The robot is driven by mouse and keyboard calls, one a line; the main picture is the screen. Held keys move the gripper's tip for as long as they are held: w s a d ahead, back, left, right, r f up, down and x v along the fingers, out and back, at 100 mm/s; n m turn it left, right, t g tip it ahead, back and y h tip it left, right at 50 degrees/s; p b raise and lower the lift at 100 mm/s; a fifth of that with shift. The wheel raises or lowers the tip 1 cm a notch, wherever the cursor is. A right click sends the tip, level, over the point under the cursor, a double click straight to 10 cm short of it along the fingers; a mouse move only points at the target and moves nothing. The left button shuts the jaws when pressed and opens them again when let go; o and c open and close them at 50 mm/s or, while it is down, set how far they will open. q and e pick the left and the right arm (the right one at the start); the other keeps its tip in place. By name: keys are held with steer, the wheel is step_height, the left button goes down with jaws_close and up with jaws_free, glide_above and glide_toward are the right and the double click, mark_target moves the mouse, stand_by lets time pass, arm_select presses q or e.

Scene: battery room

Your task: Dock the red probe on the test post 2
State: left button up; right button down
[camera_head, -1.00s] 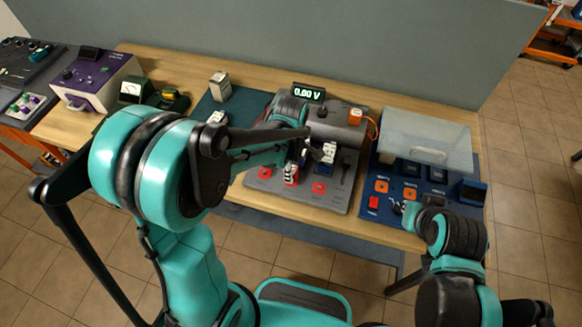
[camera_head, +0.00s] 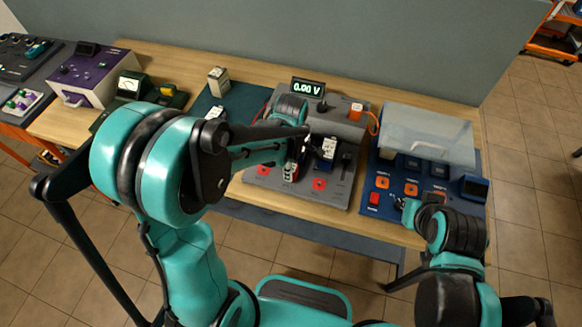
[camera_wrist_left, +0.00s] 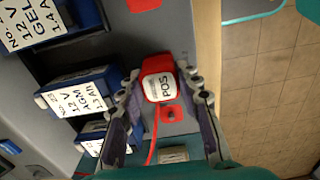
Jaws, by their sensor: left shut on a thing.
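The red probe (camera_wrist_left: 158,80) has a white POS label and a red lead in the left wrist view. My left gripper (camera_wrist_left: 165,80) is shut on it, one finger on each side. In the head view my left gripper (camera_head: 297,158) is over the grey test board (camera_head: 333,200), with the probe (camera_head: 289,174) below it. Red post pads show on the board, one left (camera_head: 263,170) and one right (camera_head: 319,184). Their numbers are unreadable, so I cannot tell which is post 2. My right gripper (camera_head: 408,207) is by the blue panel; its jaws are unclear.
Blue batteries with white labels (camera_wrist_left: 78,97) stand close beside the left gripper. A display (camera_head: 307,87) reads 0.00 V. A blue panel (camera_head: 384,212) with a clear cover (camera_head: 428,135) lies to the right. A purple unit (camera_head: 97,75) stands at the left.

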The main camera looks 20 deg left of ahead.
arm_select(q)
steer(key=shift+f+b, duration=0.65)
steer(key=shift+f, duration=0.05)
stand_by(0.7)
steer(key=o, duration=0.9)
steer(key=shift+r, duration=0.1)
steer(key=shift+r+p, duration=4.3)
steer(key=shift+r, duration=1.25)
